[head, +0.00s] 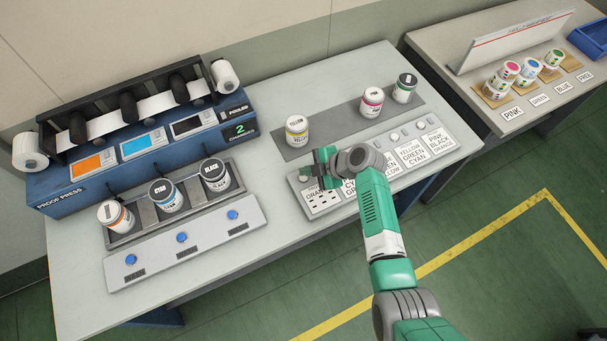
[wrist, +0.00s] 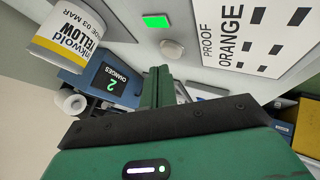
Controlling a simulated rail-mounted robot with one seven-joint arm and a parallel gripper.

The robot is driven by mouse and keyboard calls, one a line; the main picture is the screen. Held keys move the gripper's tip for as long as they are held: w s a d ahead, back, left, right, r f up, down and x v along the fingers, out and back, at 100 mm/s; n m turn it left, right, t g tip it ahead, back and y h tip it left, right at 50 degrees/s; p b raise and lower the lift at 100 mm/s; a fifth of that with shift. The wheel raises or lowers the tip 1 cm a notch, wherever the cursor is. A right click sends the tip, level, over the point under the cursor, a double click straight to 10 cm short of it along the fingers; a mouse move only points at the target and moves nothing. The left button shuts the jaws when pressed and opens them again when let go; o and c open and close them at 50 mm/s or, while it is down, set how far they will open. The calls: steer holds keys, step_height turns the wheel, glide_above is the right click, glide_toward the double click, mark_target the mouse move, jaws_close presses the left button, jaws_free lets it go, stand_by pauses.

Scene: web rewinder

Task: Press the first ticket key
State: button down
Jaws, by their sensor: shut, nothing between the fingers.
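The ticket panel (head: 294,180) lies along the front right of the main table, with a row of printed tickets and round white keys. The first ticket (head: 322,202) is at its left end; in the wrist view a ticket reading PROOF ORANGE (wrist: 236,45) shows close up. Beside that ticket are a round pale key (wrist: 172,48) and a lit green square lamp (wrist: 155,22). My gripper (head: 322,168) is shut and empty over the panel's left end, hiding part of it. In the wrist view its fingertips (wrist: 158,72) appear close to the key; I cannot tell whether they touch.
The blue proof press (head: 70,200), showing 2 changes, and a tray of pots (head: 192,200) are left. A side table (head: 437,42) is right.

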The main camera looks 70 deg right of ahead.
mark_target(307, 178)
steer(key=shift+r+p, duration=1.65)
steer(key=shift+r, duration=0.9)
steer(key=shift+f, duration=0.1)
